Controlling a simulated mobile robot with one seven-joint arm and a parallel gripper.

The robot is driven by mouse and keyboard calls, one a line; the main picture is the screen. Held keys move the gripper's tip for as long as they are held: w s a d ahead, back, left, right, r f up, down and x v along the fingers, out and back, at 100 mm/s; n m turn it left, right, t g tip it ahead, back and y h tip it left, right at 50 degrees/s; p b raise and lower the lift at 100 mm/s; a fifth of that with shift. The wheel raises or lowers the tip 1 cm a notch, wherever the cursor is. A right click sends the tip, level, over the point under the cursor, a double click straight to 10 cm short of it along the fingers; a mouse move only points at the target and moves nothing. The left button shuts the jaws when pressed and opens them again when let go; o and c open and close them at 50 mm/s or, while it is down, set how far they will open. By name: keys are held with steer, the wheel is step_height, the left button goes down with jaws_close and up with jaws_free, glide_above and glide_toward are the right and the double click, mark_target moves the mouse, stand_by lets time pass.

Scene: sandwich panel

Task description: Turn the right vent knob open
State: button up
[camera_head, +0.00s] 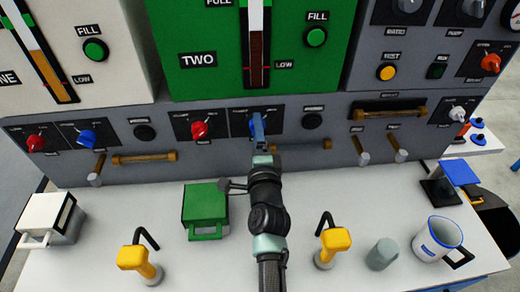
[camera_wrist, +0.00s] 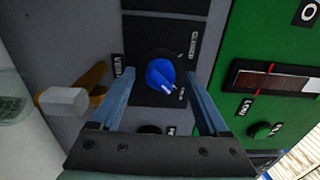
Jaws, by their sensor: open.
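The right vent knob is a round blue knob (camera_wrist: 158,72) on a dark plate. In the wrist view a label beside it reads VENT and another above it reads CLOSED. A pale mark shows on its lower right edge. My gripper (camera_wrist: 160,78) is open, with one blue finger on each side of the knob and a gap on both sides. In the head view my gripper (camera_head: 258,128) reaches up to the panel under the green unit and mostly hides this knob. The left vent knob (camera_head: 87,138), also blue, is further left.
Red knobs (camera_head: 199,129) and (camera_head: 36,143) sit beside the vent knobs. A wooden handle (camera_head: 305,145) and grey-tipped levers (camera_head: 362,157) stick out nearby. The white counter (camera_head: 110,215) holds a green box (camera_head: 205,207), yellow-topped tools (camera_head: 334,241) and a mug (camera_head: 437,238).

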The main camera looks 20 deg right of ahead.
steer(key=p+v, duration=0.4)
steer(key=v, duration=0.8)
steer(key=shift+s+p, duration=0.2)
steer(key=shift+p, duration=0.15)
steer(key=shift+r, duration=0.1)
